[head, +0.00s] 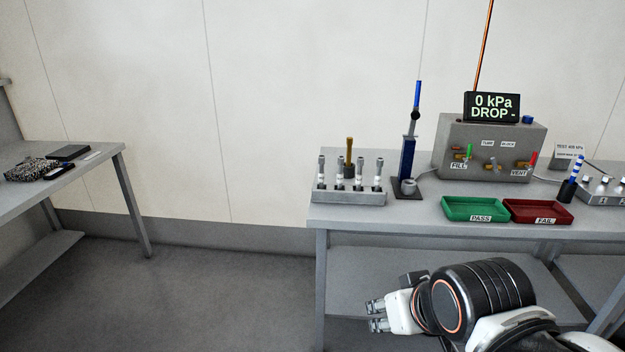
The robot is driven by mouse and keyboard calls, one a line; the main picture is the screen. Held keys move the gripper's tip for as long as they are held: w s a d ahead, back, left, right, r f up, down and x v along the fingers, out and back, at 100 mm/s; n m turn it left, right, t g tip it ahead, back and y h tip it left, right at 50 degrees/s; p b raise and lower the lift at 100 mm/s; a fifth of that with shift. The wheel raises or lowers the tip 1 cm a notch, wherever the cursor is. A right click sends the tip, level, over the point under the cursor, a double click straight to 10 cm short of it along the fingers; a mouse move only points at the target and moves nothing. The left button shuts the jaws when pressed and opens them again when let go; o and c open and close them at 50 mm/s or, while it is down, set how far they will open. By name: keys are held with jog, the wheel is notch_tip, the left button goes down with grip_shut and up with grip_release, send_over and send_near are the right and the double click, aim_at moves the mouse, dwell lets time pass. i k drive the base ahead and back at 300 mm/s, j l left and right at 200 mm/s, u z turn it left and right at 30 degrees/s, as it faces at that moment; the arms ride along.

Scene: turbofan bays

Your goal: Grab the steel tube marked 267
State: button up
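Several steel tubes with white labels stand upright in a grey rack (350,197) at the left end of the workbench. One steel tube (321,171) is at the rack's left and another (379,173) at its right. The label print is too small to read, so I cannot tell which tube is marked 267. My gripper (376,315) is in front of the bench, below the level of its top and well short of the rack. Its two fingers point left and stand apart, with nothing seen between them.
A brass-coloured post (349,151) rises behind the tubes. A blue stand (407,160), a grey test box (490,150), a green PASS tray (476,209) and a red FAIL tray (540,211) are to the right. Another table (95,167) stands left, with open floor between.

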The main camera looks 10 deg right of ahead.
aim_at(380, 161)
jog(key=z, duration=1.6)
jog(key=k+j+u, duration=0.15)
jog(key=u, duration=0.95)
jog(key=i+u, duration=0.45)
jog(key=i+l+u, duration=0.25)
jog(key=i+u, duration=0.25)
jog(key=k, duration=0.1)
